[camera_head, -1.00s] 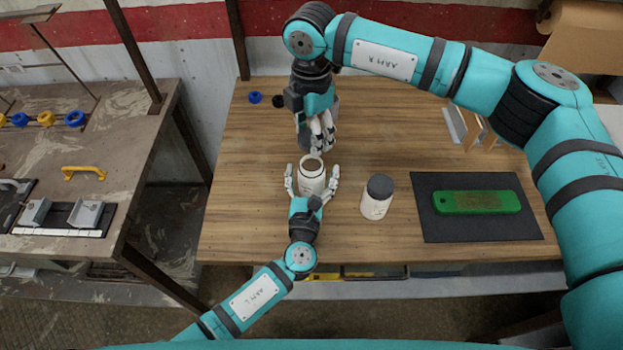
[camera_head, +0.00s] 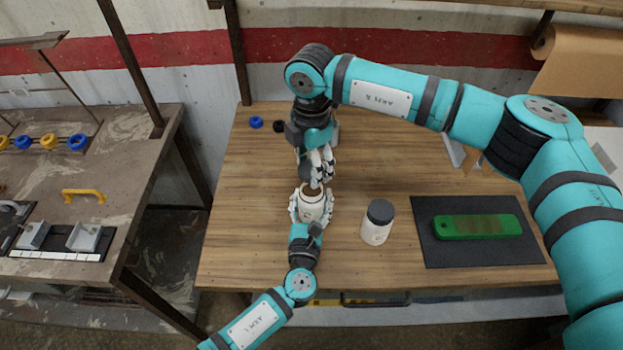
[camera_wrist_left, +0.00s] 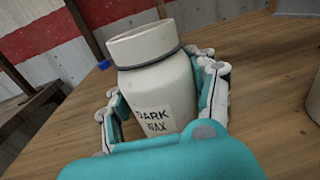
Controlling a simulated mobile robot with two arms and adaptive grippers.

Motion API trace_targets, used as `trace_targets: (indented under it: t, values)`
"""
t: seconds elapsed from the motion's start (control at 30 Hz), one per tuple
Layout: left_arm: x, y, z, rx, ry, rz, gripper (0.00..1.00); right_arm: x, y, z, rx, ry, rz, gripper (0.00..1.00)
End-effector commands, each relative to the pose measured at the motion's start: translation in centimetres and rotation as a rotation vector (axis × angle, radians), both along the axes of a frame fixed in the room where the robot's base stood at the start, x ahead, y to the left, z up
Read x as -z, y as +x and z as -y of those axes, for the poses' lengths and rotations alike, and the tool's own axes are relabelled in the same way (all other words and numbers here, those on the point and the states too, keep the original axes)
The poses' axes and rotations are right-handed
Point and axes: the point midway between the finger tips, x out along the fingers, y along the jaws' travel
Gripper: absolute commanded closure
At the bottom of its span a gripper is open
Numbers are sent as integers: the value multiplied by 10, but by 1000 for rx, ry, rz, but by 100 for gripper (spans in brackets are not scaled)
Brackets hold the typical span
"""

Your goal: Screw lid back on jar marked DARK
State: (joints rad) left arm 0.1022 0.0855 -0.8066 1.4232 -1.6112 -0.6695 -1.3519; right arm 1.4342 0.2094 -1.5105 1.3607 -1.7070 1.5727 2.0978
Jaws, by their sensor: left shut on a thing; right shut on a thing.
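The cream jar (camera_head: 312,209) stands on the wooden bench with its mouth open and bare. In the left wrist view the jar (camera_wrist_left: 155,82) shows a label reading DARK WAX. My left gripper (camera_head: 312,200) is shut on the jar's body, with fingers on both sides. My right gripper (camera_head: 318,181) points down just behind and above the jar's mouth. It is shut on a dark round thing, which looks like the lid (camera_head: 306,171), partly hidden by its fingers.
A second white jar with a dark lid (camera_head: 377,222) stands right of the held jar. A dark mat (camera_head: 475,253) with a green block (camera_head: 477,227) lies farther right.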

Motion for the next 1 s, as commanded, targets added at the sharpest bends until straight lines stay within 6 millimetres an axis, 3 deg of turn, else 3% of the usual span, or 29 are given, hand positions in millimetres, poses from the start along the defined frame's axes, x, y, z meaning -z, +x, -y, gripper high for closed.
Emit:
trace_targets:
  t: [0.2, 0.73, 1.0]
  values:
    - [0, 0, 0, 0, 0, 1, 100, 30, -1, 0, -1, 0, -3, 61]
    - [0, 0, 0, 0, 0, 1, 100, 32, -1, 0, -1, 0, -1, 61]
    - [0, 0, 0, 0, 0, 1, 100, 46, -1, 0, 0, 0, -3, 61]
